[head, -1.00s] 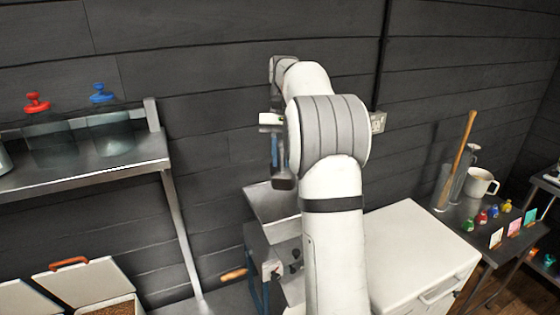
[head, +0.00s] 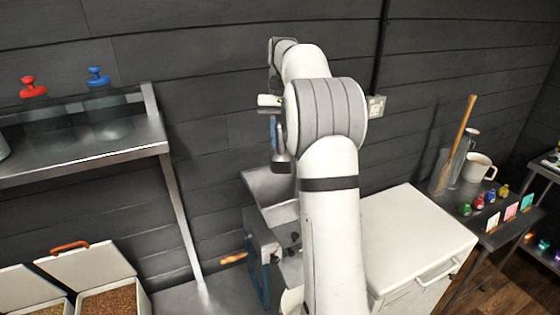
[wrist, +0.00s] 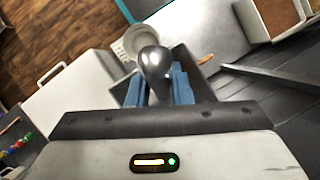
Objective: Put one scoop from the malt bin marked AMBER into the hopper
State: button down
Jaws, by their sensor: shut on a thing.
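My gripper (head: 276,130) shows beside my arm in the head view, pointing down above the grey metal hopper (head: 268,187). Its blue fingers are shut on a metal scoop (head: 281,163). In the wrist view the scoop's rounded shiny end (wrist: 155,62) shows between the fingers (wrist: 157,86). I cannot tell whether it holds malt. The hopper sits on a mill with a wooden-handled crank (head: 233,258). An open malt bin (head: 110,300) with brown grain stands at lower left, partly cut off. A second bin (head: 45,308) is beside it. No bin marking is readable.
A metal shelf (head: 80,165) with red- and blue-topped jars stands left. A white cabinet (head: 420,240) stands right of my arm. Beyond it, a side table holds a mug (head: 479,167), a tall jug and small coloured items. A pale bucket (wrist: 138,40) is near the mill.

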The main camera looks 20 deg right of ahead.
aim_at(280, 137)
jog(key=shift+t+h+b, duration=0.3)
jog(key=shift+t+b, duration=0.1)
jog(key=shift+b, duration=0.8)
jog(key=t+b, duration=0.1)
jog(key=b, duration=0.1)
jog(key=t+h+b, duration=0.1)
jog(key=b, duration=0.2)
jog(key=s+r+t+h+b, duration=0.1)
jog(key=t+b, duration=0.1)
jog(key=b, duration=0.1)
jog(key=shift+a+r, duration=0.1)
jog(key=shift+a, duration=0.2)
jog(key=t+b, duration=0.1)
jog(key=b, duration=0.1)
jog(key=t+h+b, duration=0.1)
jog(key=b, duration=0.2)
jog(key=r+t+h+b, duration=0.1)
jog(key=b, duration=0.1)
jog(key=shift+s+a+r+t+b, duration=0.15)
jog(key=shift+s+t+b, duration=0.1)
jog(key=shift+t+b, duration=0.15)
jog(key=shift+r+t+b, duration=0.3)
jog(key=shift+b, duration=0.05)
jog(key=shift+s, duration=0.1)
